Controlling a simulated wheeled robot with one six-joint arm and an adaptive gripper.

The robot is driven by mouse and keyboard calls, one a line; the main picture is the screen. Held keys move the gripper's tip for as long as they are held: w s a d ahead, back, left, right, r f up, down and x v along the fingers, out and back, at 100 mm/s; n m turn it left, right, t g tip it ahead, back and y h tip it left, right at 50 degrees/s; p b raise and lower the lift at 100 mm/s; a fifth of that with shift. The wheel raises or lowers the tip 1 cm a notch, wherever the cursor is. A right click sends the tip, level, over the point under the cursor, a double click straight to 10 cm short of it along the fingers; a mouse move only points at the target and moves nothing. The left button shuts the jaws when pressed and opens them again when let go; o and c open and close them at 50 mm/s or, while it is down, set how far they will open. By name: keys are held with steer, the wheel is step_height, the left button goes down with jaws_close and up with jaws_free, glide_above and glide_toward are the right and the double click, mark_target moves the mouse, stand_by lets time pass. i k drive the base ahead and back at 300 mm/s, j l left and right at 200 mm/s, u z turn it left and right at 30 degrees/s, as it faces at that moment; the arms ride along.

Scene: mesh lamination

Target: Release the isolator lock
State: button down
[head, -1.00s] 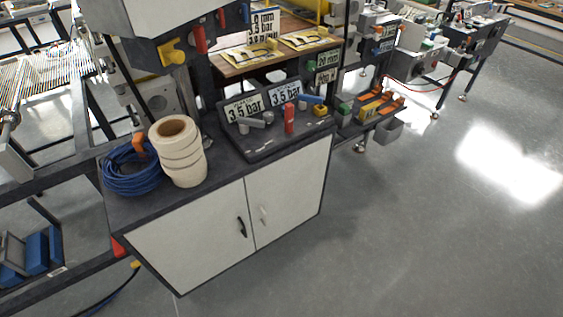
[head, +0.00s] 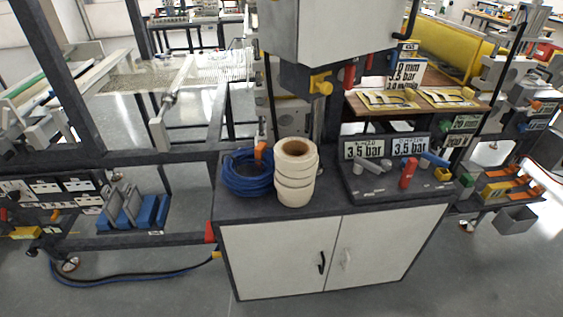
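I cannot pick out an isolator lock for certain. Under a white box (head: 325,30) at the top middle, a dark panel carries a yellow knob-like part (head: 320,84) and two red handles, one nearer (head: 350,76) and one farther right (head: 369,62). A dark lever (head: 411,20) shows at the right side of the white box. A red upright part (head: 408,173) stands on the dark control panel (head: 368,192) on the cabinet top, beside grey and blue levers. My gripper is not in view.
The white two-door cabinet (head: 285,258) carries a blue hose coil (head: 246,181) and stacked cream rolls (head: 295,187). Signs reading 3.5 bar (head: 364,148) stand behind the control panel. A dark hose (head: 120,280) lies on the floor at left. The floor in front is clear.

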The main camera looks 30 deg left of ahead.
mark_target(216, 255)
steer(key=j+u, duration=0.45)
steer(key=u, duration=0.25)
steer(key=i+j+u, duration=0.1)
steer(key=u, duration=0.25)
steer(key=j, duration=0.1)
